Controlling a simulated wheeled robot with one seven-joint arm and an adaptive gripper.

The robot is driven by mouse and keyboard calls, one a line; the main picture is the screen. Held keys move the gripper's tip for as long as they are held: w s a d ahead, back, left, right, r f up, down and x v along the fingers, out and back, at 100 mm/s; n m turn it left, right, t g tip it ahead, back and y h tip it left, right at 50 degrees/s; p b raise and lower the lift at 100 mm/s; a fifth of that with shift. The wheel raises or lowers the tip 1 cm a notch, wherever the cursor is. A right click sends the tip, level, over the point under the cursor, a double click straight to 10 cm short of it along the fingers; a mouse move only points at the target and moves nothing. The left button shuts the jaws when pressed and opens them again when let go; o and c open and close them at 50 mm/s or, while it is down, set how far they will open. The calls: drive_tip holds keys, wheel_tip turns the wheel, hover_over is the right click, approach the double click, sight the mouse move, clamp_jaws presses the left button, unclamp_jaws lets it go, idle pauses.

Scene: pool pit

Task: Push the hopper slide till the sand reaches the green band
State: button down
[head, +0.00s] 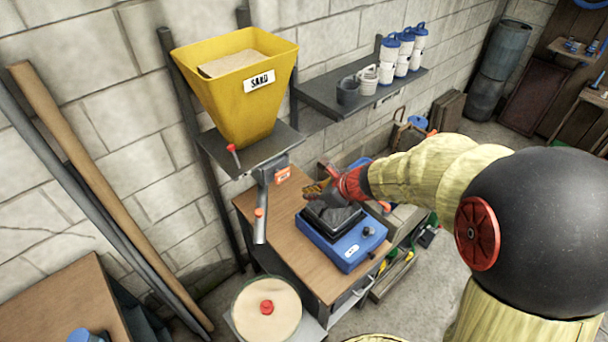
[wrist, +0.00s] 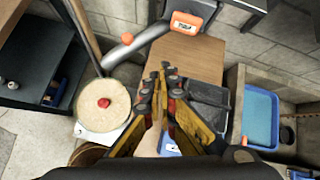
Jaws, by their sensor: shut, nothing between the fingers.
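The yellow hopper (head: 232,105) marked SAND stands on a grey wall bracket and holds pale sand. A red-tipped lever (head: 233,152) stands at the bracket's front; I cannot tell for sure whether it is the slide. Below hangs a grey spout (head: 261,200) with an orange piece, also in the wrist view (wrist: 140,45). A round container of sand (head: 246,328) with a red knob on top stands below the spout, at the left in the wrist view (wrist: 122,118).
A blue device (head: 350,252) with a black top sits on the wooden bench (head: 258,208) below my gripper. An orange label (head: 283,174) is beside the spout. A shelf (head: 330,98) with cups and bottles is behind. Long poles (head: 100,190) lean at the left.

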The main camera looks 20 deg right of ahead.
drive_tip(key=m, duration=0.1)
drive_tip(key=w+d+m, duration=0.1)
drive_tip(key=r+m, duration=0.1)
drive_tip(key=shift+w+d+m+t+h, duration=0.25)
drive_tip(key=shift+d+m+t+h, duration=0.05)
drive_tip(key=shift+m+t, duration=0.1)
drive_tip(key=shift+a, duration=0.1)
drive_tip(key=w+r+b+x, duration=0.1)
drive_tip(key=r+b+x, duration=0.1)
drive_tip(key=x, duration=1)
drive_tip(key=shift+w+a+f, duration=0.35)
drive_tip(key=shift+w+a, duration=0.15)
drive_tip(key=shift+w, duration=0.15)
